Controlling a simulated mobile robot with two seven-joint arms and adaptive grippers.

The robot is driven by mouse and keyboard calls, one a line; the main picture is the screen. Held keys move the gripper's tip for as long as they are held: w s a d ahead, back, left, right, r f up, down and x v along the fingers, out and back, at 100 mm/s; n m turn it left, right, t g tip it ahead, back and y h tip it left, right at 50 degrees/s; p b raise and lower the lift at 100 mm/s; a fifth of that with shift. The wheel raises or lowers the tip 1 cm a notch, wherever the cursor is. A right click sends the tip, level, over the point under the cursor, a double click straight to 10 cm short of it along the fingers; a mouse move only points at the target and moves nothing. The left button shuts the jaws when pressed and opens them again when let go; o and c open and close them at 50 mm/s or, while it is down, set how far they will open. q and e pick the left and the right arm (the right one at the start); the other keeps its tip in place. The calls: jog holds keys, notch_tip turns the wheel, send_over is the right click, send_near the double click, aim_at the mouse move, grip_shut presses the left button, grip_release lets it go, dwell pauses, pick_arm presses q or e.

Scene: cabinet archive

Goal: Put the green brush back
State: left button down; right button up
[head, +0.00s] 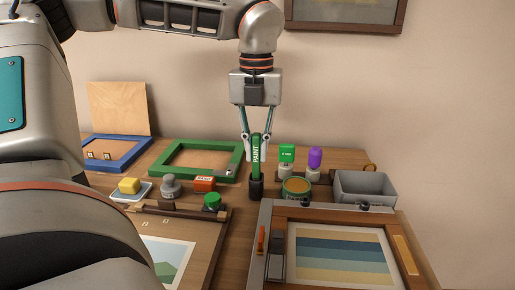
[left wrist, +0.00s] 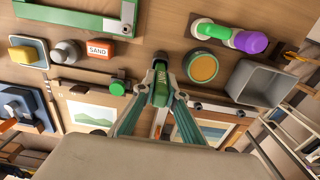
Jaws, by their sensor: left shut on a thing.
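The green brush (head: 256,152), marked PAINT, stands upright between the fingers of my left gripper (head: 251,134) in the head view. The gripper points down and is shut on the brush's upper part. The brush's lower end meets a short dark cup-like piece (head: 256,188) on the table; I cannot tell how deep it sits in it. In the left wrist view the brush (left wrist: 161,88) shows end-on between the two fingertips. My right gripper is not in view.
A green jar (head: 296,188), green and purple-topped items and a grey bin (head: 364,188) stand to the right. A green frame (head: 199,145), a SAND block (head: 204,184) and a yellow sponge (head: 129,186) lie to the left. A framed striped print (head: 340,258) lies in front.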

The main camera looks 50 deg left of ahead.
pick_arm(q)
jog(key=shift+f, duration=0.15)
jog(key=c, duration=2)
grip_release()
jog(key=shift+c, duration=0.2)
jog(key=r, duration=0.5)
jog(key=r+p, duration=0.1)
jog(key=r, duration=0.2)
jog(key=shift+a, duration=0.25)
jog(key=shift+f, duration=0.1)
